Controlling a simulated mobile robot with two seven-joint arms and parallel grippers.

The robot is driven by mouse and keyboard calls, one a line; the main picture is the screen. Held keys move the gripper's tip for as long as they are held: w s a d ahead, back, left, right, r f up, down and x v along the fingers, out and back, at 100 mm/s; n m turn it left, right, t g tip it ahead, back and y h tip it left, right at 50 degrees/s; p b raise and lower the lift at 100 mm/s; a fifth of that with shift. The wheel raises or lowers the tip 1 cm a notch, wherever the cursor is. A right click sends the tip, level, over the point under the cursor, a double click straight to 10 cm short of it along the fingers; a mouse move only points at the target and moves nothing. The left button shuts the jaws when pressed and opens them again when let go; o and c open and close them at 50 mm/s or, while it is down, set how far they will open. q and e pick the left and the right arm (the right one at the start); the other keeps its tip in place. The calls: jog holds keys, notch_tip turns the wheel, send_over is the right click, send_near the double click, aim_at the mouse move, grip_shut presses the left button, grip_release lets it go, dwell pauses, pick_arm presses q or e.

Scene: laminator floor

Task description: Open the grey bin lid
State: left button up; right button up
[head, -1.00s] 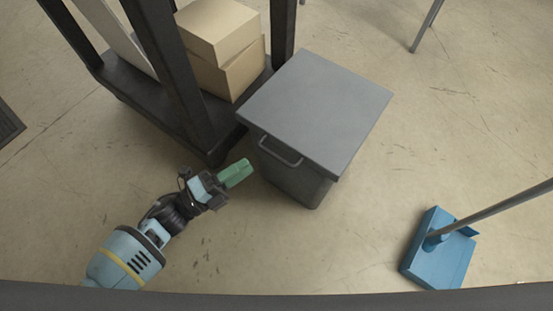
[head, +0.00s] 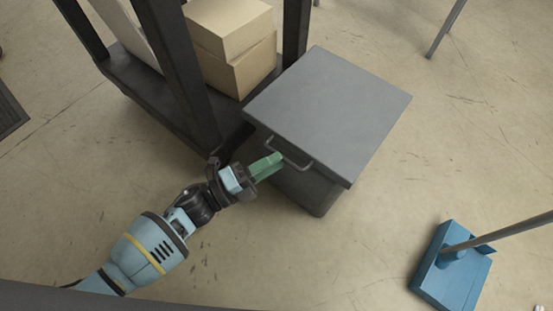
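The grey bin (head: 312,188) stands on the floor in the middle of the head view, with its flat grey lid (head: 330,108) down on it. A bar handle (head: 283,152) sticks out from the lid's near left edge. My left gripper (head: 281,160) has green fingers pointing right, with their tips at the left part of the handle. I cannot tell whether the tips touch the handle or how far apart they are. My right gripper is not in view.
A dark rack (head: 150,97) with cardboard boxes (head: 232,45) stands close to the left of the bin. A blue floor sweeper (head: 452,273) with a long pole is at the lower right. The floor between bin and sweeper is clear.

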pick_arm(q)
jog(key=shift+x, duration=0.75)
jog(key=shift+c, duration=0.4)
grip_shut()
